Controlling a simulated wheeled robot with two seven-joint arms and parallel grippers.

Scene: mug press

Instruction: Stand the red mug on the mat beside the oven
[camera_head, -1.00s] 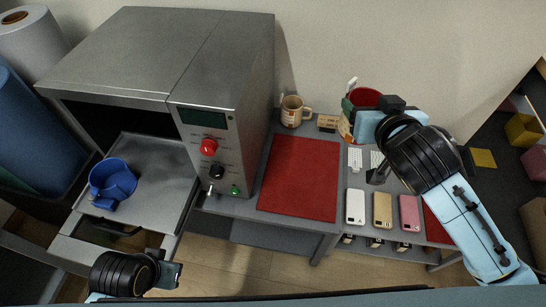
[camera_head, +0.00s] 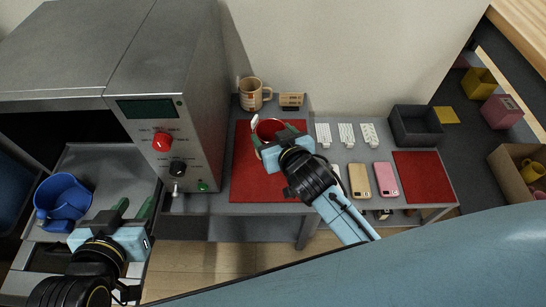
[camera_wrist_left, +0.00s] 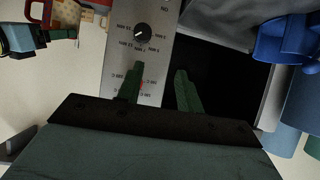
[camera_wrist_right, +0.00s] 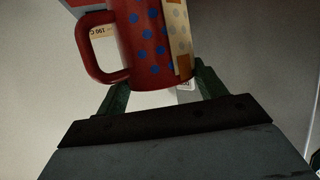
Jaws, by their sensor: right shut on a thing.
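The red mug (camera_head: 268,128) is in my right gripper (camera_head: 284,139), over the red mat (camera_head: 243,178) to the right of the oven (camera_head: 197,90). The right wrist view shows the mug's blue-dotted red side (camera_wrist_right: 139,45) between the fingers, with its handle to the left. I cannot tell whether its base touches the mat. My left gripper (camera_head: 134,213) is open and empty in front of the oven. The left wrist view shows its spread fingers (camera_wrist_left: 158,88) before the control panel (camera_wrist_left: 150,45).
A blue mug (camera_head: 62,198) sits on the oven's lowered door. A tan mug (camera_head: 250,95) and a small card block (camera_head: 291,100) stand behind the mat. Rightward are white strips (camera_head: 346,135), phones (camera_head: 358,180), a dark bin (camera_head: 415,126) and a second red mat (camera_head: 426,176).

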